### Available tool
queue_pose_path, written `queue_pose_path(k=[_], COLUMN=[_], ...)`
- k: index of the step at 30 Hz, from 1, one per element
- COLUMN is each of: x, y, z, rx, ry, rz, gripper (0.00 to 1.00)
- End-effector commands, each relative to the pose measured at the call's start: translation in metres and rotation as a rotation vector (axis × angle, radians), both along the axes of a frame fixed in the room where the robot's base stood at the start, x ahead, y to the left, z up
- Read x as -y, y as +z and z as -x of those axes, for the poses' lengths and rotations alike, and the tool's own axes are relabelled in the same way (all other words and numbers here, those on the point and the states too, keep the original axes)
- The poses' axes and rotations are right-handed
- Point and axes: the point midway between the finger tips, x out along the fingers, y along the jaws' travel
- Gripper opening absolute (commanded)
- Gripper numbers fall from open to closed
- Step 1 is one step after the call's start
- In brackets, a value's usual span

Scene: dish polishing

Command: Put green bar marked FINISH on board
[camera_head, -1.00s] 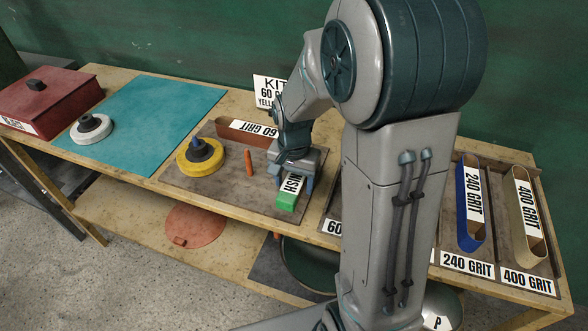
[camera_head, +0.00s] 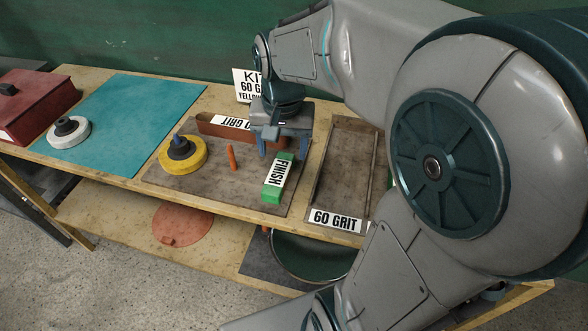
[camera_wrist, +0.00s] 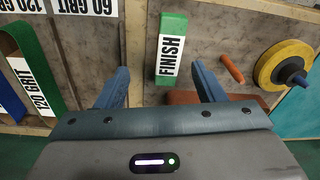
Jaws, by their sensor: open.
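The green bar (camera_head: 277,181) with a white FINISH label lies on the right part of the brown board (camera_head: 205,190). In the wrist view the green bar (camera_wrist: 172,62) shows ahead of the finger gap, with clear space on both sides. My gripper (camera_head: 283,150) is open and empty, above the far end of the bar. In the wrist view my gripper's (camera_wrist: 160,85) two blue fingers stand wide apart. The board also carries a yellow pad (camera_head: 190,158), an orange stick (camera_head: 231,158) and a brown 60 GRIT belt (camera_head: 212,126).
A 60 GRIT tray (camera_head: 345,165) stands right of the board; my arm hides the table beyond it. A teal mat (camera_head: 135,115) with a white pad (camera_head: 68,132) and a red box (camera_head: 35,105) are left. A KIT sign (camera_head: 245,84) stands behind.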

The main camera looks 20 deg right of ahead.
Motion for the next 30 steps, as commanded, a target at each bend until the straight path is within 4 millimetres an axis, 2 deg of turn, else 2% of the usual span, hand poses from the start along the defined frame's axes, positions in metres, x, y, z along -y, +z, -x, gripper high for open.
queue_pose_path(k=[1, 6, 12, 16, 25, 26, 28, 30], x=[0.000, 0.000, 0.000, 0.000, 0.000, 0.000, 0.000, 0.000], y=[0.003, 0.000, -0.008, -0.011, -0.011, -0.011, -0.011, -0.011], z=[0.017, 0.061, 0.091, 0.097, 0.096, 0.096, 0.096, 0.096], rx=[0.030, 0.109, 0.164, 0.174, 0.174, 0.174, 0.174, 0.174], ry=[0.058, 0.253, 0.397, 0.427, 0.428, 0.427, 0.427, 0.427], rz=[0.006, 0.034, 0.063, 0.070, 0.070, 0.070, 0.070, 0.070], gripper=[0.62, 0.62, 0.62, 0.62, 0.62, 0.57, 0.38, 0.36])
